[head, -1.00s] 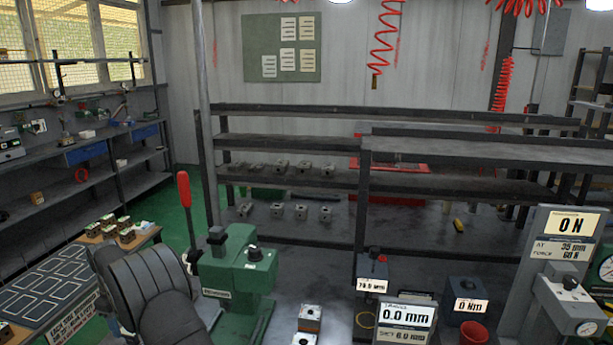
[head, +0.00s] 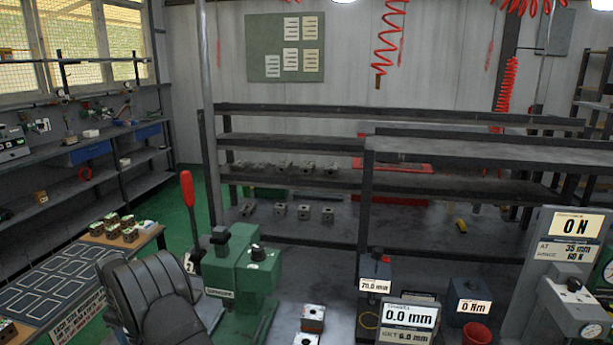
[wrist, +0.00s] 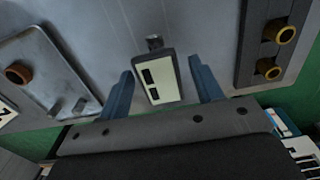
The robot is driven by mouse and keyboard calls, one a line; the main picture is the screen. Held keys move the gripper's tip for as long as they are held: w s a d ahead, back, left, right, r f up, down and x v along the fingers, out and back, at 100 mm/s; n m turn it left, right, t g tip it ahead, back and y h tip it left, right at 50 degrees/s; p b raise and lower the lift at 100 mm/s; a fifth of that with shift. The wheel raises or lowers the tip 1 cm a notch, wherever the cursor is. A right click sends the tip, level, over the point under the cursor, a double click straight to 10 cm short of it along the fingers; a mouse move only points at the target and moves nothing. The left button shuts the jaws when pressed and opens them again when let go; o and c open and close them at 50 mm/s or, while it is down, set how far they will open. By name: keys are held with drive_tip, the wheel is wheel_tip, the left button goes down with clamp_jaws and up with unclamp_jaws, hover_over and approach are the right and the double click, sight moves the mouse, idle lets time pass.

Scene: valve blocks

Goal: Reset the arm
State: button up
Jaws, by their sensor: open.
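My gripper (wrist: 163,84) shows in the wrist view with its two blue fingers apart. A small grey box with a cream face and dark marks (wrist: 158,80) appears between the fingers; I cannot tell how far beyond them it is, and no finger is seen pressing on it. My gripper cannot be made out in the head view. Valve blocks (head: 313,317) stand on the bench at the bottom middle of the head view. Several more blocks (head: 131,234) sit at the back edge of the marked board (head: 60,262) on the left.
A green press (head: 240,262) with a red-handled lever (head: 187,190) stands on the bench. To its right are a 0.0 mm gauge display (head: 408,315), a red cup (head: 477,333) and a force tester (head: 577,235). Shelves (head: 290,175) with several grey blocks stand behind.

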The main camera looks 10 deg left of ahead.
wheel_tip(320, 180, up, 2)
drive_tip(key=shift+r, duration=0.15)
drive_tip(key=w+d+r, duration=0.5)
drive_tip(key=d+r, duration=0.2)
drive_tip(key=d, duration=0.4)
drive_tip(key=s+d+m, duration=0.2)
drive_tip(key=s+d, duration=0.6)
drive_tip(key=s+d+r+n, duration=0.1)
drive_tip(key=d+r, duration=0.2)
drive_tip(key=d, duration=0.5)
drive_tip(key=s+d+r+n, duration=0.1)
drive_tip(key=d+r, duration=0.3)
drive_tip(key=d, duration=0.5)
drive_tip(key=shift+d+r, duration=0.1)
drive_tip(key=shift+d, duration=0.05)
drive_tip(key=w+a+f+m, duration=0.1)
drive_tip(key=a+f, duration=0.1)
drive_tip(key=a, duration=0.5)
drive_tip(key=a+f+m, duration=0.1)
drive_tip(key=a+f, duration=0.2)
drive_tip(key=a, duration=0.5)
drive_tip(key=shift+w+f, duration=0.3)
drive_tip(key=shift+w, duration=0.05)
